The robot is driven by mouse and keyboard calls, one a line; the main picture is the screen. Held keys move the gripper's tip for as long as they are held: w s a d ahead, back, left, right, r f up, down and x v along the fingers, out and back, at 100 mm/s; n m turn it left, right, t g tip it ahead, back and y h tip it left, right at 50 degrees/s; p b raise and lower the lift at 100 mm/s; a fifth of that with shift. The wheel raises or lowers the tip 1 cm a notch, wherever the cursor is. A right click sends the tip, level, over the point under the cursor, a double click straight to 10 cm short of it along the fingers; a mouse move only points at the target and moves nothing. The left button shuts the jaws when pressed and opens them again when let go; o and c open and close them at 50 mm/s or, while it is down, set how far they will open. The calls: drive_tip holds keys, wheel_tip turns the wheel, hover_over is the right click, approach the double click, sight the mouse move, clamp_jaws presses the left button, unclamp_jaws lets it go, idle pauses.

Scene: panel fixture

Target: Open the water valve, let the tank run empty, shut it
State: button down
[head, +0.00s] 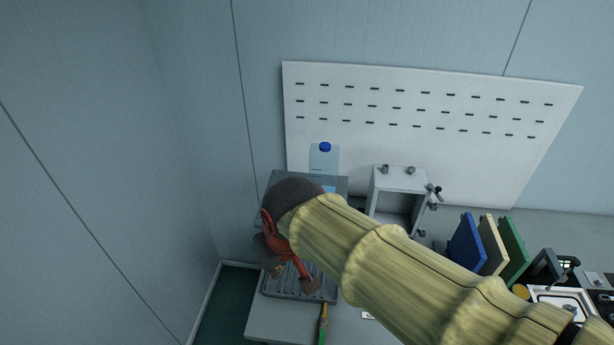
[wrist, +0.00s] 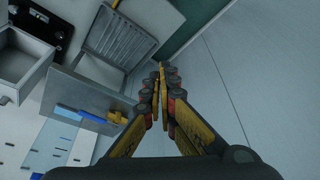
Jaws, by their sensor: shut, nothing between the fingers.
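The water tank (head: 323,158) is a clear pale-blue container with a blue cap, standing upright behind my arm in the head view. Its water level cannot be made out. In the wrist view a blue lever (wrist: 80,113) with a yellow fitting (wrist: 118,117), apparently the water valve, sticks out at a grey panel (wrist: 85,90). A grey ribbed tray (wrist: 110,42) lies below; it also shows in the head view (head: 285,291). My gripper (wrist: 163,72) is shut and empty, apart from the lever. My arm hides the valve in the head view.
A white open box (head: 400,183) stands right of the tank, before a slotted white board (head: 420,140). A green-and-yellow-handled tool (head: 323,325) lies by the tray. Blue, cream and green panels (head: 467,243) stand farther right. Walls close the left side.

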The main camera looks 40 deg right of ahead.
drive_tip(key=w+d+r+m+g+h+p, duration=0.1)
drive_tip(key=w+d+r+m+p, duration=0.2)
drive_tip(key=w+d+m+p, duration=0.5)
drive_tip(key=w+d+r+m+g+h+p, duration=0.1)
drive_tip(key=w+d+r+p, duration=0.2)
drive_tip(key=d, duration=0.9)
drive_tip(key=x, duration=0.9)
drive_tip(key=shift+w, duration=0.25)
drive_tip(key=shift+m+b, duration=0.3)
drive_tip(key=shift+b, duration=0.05)
drive_tip(key=shift+s+a+b, duration=0.15)
drive_tip(key=shift+s+b, duration=0.1)
drive_tip(key=shift+b, duration=0.1)
